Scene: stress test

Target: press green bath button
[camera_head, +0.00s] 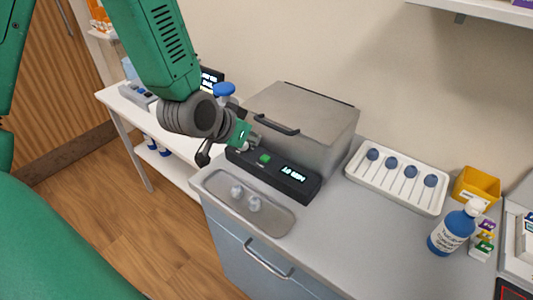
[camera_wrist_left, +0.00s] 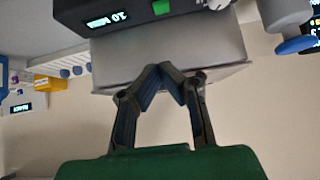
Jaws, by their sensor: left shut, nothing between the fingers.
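The green button (camera_head: 264,158) sits on the black control panel (camera_head: 290,180) at the front of a grey metal bath (camera_head: 305,115) with a closed lid. The panel has a lit display to the right of the button. My left gripper (camera_head: 254,144) is just above and behind the button in the head view, apart from it as far as I can see. In the left wrist view its fingertips (camera_wrist_left: 160,70) meet and hold nothing, and the green button (camera_wrist_left: 161,7) shows at the top edge. My right gripper is not in view.
A metal tray (camera_head: 218,187) with small pale pieces lies in front of the panel. A white rack (camera_head: 358,172) with blue-headed items, a blue bottle (camera_head: 450,234) and a yellow bin (camera_head: 476,184) stand to the right. A blue knob (camera_head: 224,89) is behind my gripper.

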